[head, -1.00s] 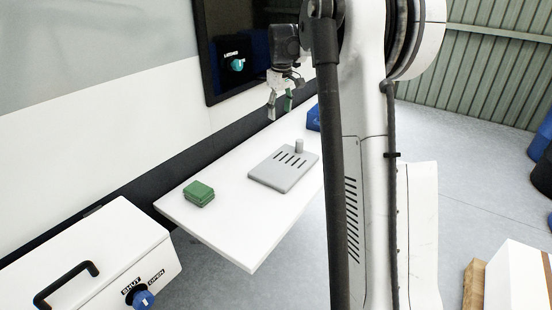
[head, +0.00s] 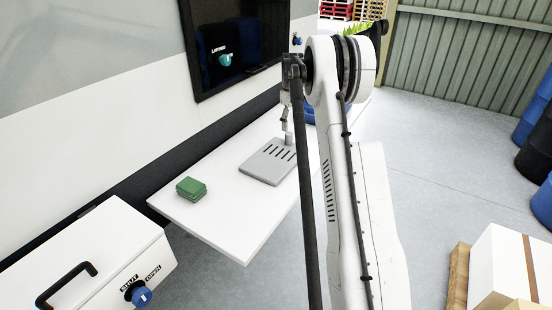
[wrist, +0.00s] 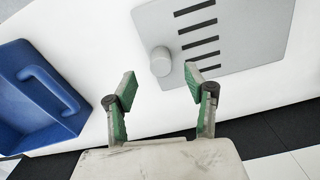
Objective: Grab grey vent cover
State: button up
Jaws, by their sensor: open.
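The grey vent cover (head: 268,163) lies flat on the white table, a slotted plate with a short round knob (head: 289,139) at its far right corner. In the wrist view the plate (wrist: 250,38) fills the top right, and its knob (wrist: 160,62) sits at the plate's left edge. My gripper (wrist: 159,82) is open, with its green fingertips apart just below the knob in that view and nothing between them. In the head view my gripper (head: 285,125) hangs close by the knob and is partly hidden by my arm.
A green block (head: 191,188) lies on the table (head: 235,222) left of the vent cover. A blue handled container (wrist: 42,95) stands left in the wrist view. A dark window (head: 240,45) is in the wall behind. A white box with a black handle (head: 85,265) stands front left.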

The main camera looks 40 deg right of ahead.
aim_at(289, 133)
jog(key=shift+w+a+f+p, duration=0.15)
jog(key=shift+f+p, duration=0.1)
jog(key=shift+f, duration=1.55)
jog(key=shift+w+d+f+p, duration=0.1)
jog(key=shift+w+f+p, duration=0.1)
jog(key=shift+f, duration=1.6)
grip_shut()
